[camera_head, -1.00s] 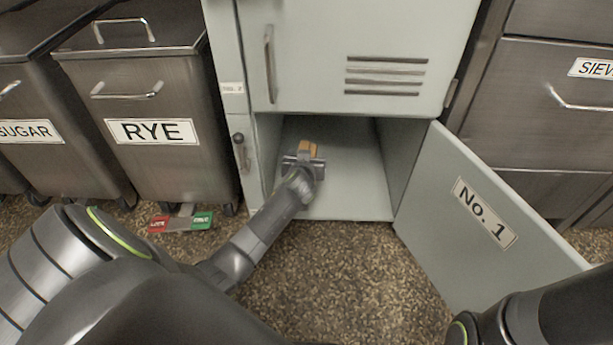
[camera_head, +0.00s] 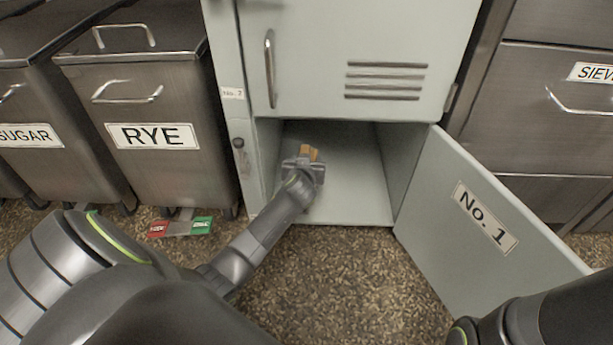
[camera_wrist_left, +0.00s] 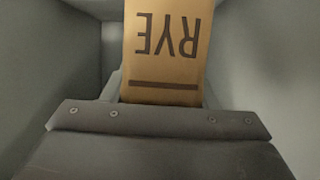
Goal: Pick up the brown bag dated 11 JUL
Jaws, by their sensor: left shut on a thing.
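A brown bag (camera_head: 309,152) is inside the lower locker compartment. In the left wrist view the bag (camera_wrist_left: 165,60) shows the printed word RYE, upside down, above a dark stripe. No date is visible on the part that shows. My left gripper (camera_head: 303,164) reaches into the compartment and is shut on the bag; its jaws hide the bag's near part. Whether the bag is clear of the floor of the compartment, I cannot tell. My right gripper is not in view; only part of my right arm shows at the lower right.
The locker door marked No. 1 (camera_head: 487,215) stands open to the right. The compartment floor (camera_head: 350,200) looks bare. Bins marked RYE (camera_head: 152,134) and SUGAR (camera_head: 30,134) stand at the left. A red and green pedal (camera_head: 180,228) sits low by the RYE bin.

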